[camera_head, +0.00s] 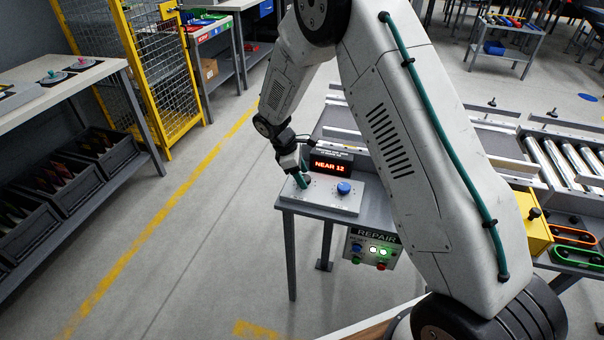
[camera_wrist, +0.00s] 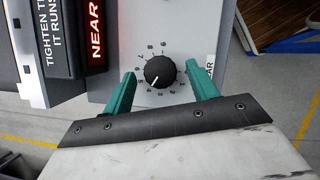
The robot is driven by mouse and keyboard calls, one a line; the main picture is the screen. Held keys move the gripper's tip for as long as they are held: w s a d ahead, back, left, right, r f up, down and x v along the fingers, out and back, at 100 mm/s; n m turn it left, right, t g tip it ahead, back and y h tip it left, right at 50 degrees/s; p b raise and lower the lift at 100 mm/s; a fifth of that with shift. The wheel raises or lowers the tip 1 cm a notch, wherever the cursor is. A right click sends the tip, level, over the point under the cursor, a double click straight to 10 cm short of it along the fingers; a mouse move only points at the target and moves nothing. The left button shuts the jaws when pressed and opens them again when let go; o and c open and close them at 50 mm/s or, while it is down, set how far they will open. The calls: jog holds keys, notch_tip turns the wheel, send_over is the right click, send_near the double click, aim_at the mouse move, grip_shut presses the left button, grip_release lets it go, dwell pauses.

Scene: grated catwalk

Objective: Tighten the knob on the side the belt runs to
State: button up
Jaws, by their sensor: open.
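A black knob (camera_wrist: 160,72) with a white pointer line and a ring of numbers sits on a grey panel (camera_wrist: 205,50). My gripper (camera_wrist: 159,76) is open, with one teal finger on each side of the knob; gaps show between fingers and knob. In the head view my gripper (camera_head: 303,181) reaches down to the left part of the panel (camera_head: 322,200). A blue knob (camera_head: 343,188) is on the panel's right part. A display (camera_head: 331,167) behind reads "NEAR 12". In the wrist view, a label ending in "AR" (camera_wrist: 210,66) is partly hidden by the right finger.
A conveyor with rollers (camera_head: 560,165) runs behind and right of the panel's small table. A "REPAIR" box (camera_head: 372,248) with lights and buttons hangs at the table's front. A yellow block (camera_head: 532,220) stands right. Floor is clear to the left, up to shelves with dark bins (camera_head: 60,185).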

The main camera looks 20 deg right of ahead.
jog(key=c, duration=1)
jog(key=shift+m, duration=0.4)
jog(key=m+g, duration=0.1)
jog(key=m, duration=0.1)
jog(key=m+y, duration=0.1)
jog(key=m, duration=0.1)
jog(key=shift+w+d+m+g, duration=0.15)
jog(key=shift+m+g, duration=0.15)
jog(key=shift+g, duration=0.1)
jog(key=m+y, duration=0.1)
jog(key=m, duration=0.2)
jog(key=m+g+y, duration=0.1)
jog(key=m, duration=0.2)
jog(key=shift+d, duration=0.2)
jog(key=shift+m, duration=0.3)
